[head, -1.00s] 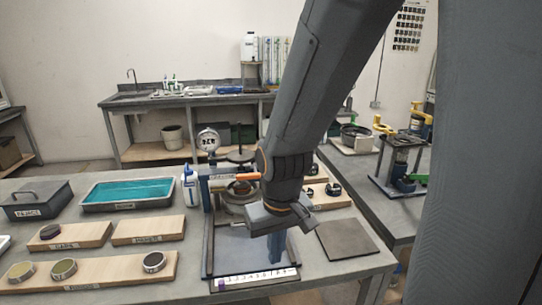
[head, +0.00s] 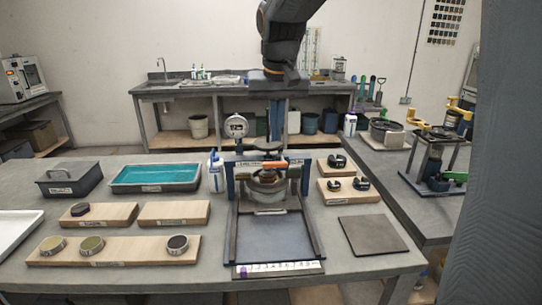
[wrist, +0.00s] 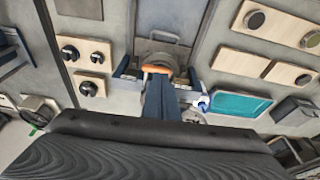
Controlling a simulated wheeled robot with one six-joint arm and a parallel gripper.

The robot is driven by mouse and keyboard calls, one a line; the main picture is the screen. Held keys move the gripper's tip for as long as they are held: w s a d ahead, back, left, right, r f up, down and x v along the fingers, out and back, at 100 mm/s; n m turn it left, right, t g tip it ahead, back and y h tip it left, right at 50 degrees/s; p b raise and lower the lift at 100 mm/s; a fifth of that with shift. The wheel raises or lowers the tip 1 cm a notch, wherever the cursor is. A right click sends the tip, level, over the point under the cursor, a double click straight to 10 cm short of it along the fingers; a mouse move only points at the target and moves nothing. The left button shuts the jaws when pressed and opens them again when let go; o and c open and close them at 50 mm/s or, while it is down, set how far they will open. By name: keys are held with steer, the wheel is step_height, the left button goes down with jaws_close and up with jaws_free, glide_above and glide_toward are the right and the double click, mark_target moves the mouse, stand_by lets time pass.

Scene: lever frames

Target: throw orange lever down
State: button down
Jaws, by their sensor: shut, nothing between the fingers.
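The orange lever (head: 273,166) lies roughly level across the front of a blue-framed press device (head: 231,185) on the near bench. It also shows as an orange bar (wrist: 157,69) in the wrist view, just beyond my fingertips, partly hidden by them. My gripper (head: 277,130) hangs pointing down, above and behind the press in the head view. Its blue fingers (wrist: 158,85) are together with nothing between them. It looks apart from the lever; the exact gap is hard to judge.
A round gauge (head: 236,125) and a white bottle (head: 215,170) stand left of the press. A teal-filled tray (head: 155,189) and wooden boards (head: 112,263) with small parts lie further left. A flat dark plate (head: 373,236) lies at right. Bare bench surrounds these.

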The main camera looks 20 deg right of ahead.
mark_target(272, 162)
steer(key=r, duration=0.1)
steer(key=w+r, duration=0.1)
steer(key=r, duration=0.1)
steer(key=w+r, duration=0.1)
steer(key=shift+w+r, duration=0.2)
steer(key=shift+r, duration=0.2)
steer(key=p+x, duration=0.1)
steer(key=x, duration=0.3)
steer(key=p+x, duration=0.1)
steer(key=x, duration=0.4)
steer(key=p+x, duration=0.1)
steer(key=x, duration=0.4)
steer(key=shift+s+a+f+p, duration=0.1)
steer(key=shift+s+p, duration=0.2)
steer(key=shift+s, duration=0.1)
